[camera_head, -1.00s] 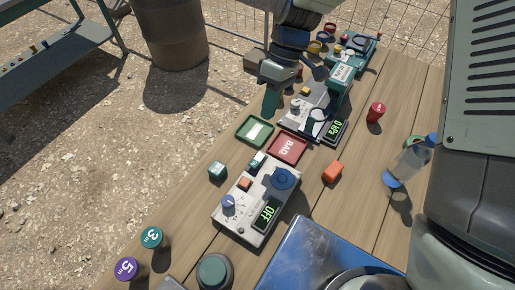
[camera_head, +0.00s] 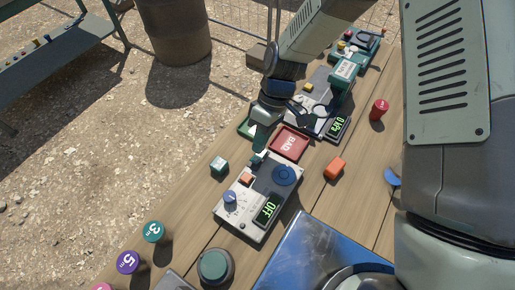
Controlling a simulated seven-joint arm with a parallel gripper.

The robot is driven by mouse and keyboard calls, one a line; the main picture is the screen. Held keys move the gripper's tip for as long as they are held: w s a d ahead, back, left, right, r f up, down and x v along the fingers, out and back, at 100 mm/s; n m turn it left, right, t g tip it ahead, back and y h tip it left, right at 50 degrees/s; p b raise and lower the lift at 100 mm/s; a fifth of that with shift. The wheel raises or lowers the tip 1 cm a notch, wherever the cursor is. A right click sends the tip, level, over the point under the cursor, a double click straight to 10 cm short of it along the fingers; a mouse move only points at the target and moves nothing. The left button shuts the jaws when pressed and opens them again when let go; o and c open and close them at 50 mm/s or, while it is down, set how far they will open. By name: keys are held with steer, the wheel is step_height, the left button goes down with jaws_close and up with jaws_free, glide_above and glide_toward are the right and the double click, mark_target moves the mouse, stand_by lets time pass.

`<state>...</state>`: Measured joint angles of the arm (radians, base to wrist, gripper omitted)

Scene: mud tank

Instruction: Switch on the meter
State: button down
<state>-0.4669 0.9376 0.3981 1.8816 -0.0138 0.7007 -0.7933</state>
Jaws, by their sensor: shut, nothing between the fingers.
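The meter (camera_head: 240,220) is a pale grey box on the wooden table. Its display (camera_head: 267,210) reads OFF in green. On its top are a blue-grey knob (camera_head: 230,198), an orange button (camera_head: 246,178) and a round dark blue pad (camera_head: 284,175). A small teal and white part (camera_head: 258,158) is at its far edge, partly hidden. My gripper (camera_head: 260,147) is shut and empty, pointing down close over that far edge. I cannot tell whether it touches the teal part.
A red tray marked BAD (camera_head: 289,143) lies beyond the meter; a green tray (camera_head: 245,127) is mostly behind my gripper. A second device (camera_head: 338,127) stands farther back, its display lit. A teal cube (camera_head: 219,165), orange block (camera_head: 335,168) and blue metal plate (camera_head: 315,245) are nearby.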

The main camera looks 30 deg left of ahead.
mark_target(255, 159)
steer(key=shift+x, duration=1.45)
steer(key=shift+s+f+t, duration=0.2)
steer(key=shift+f+t, duration=0.05)
steer(key=shift+t, duration=0.25)
steer(key=shift+w, duration=0.15)
steer(key=shift+w+r, duration=0.1)
steer(key=shift+w, duration=0.55)
step_height(255, 159, up, 14)
